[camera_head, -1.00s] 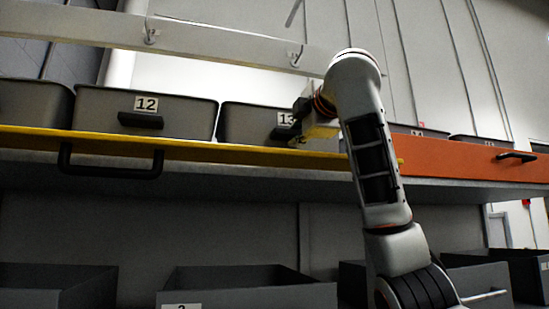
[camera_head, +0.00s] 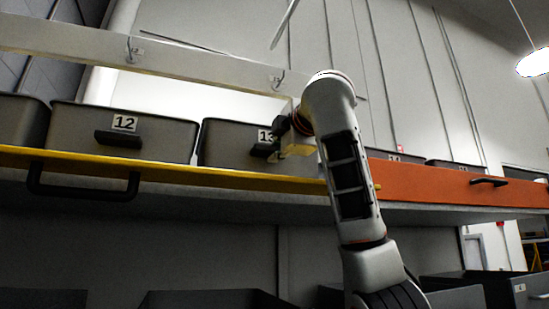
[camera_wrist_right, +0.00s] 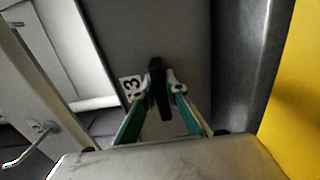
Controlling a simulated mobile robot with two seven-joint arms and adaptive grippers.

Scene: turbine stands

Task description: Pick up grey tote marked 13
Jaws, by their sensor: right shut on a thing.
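The grey tote marked 13 (camera_head: 228,144) sits on the upper shelf behind the yellow rail, to the right of the tote marked 12. Its dark front handle (camera_head: 262,151) shows below the label, partly beside my gripper. My right gripper (camera_head: 277,150) is at the front of tote 13. In the right wrist view my right gripper (camera_wrist_right: 163,92) has its two green-sided fingers on either side of the dark handle (camera_wrist_right: 158,88), shut on it. The 13 label (camera_wrist_right: 132,88) is just left of the fingers. My left gripper is not in view.
The tote marked 12 (camera_head: 124,135) stands close on the left. A yellow rail (camera_head: 200,174) with a black handle runs along the shelf front, and an orange panel (camera_head: 430,182) continues to the right. A pale beam with hooks (camera_head: 180,60) crosses above. Dark bins sit below.

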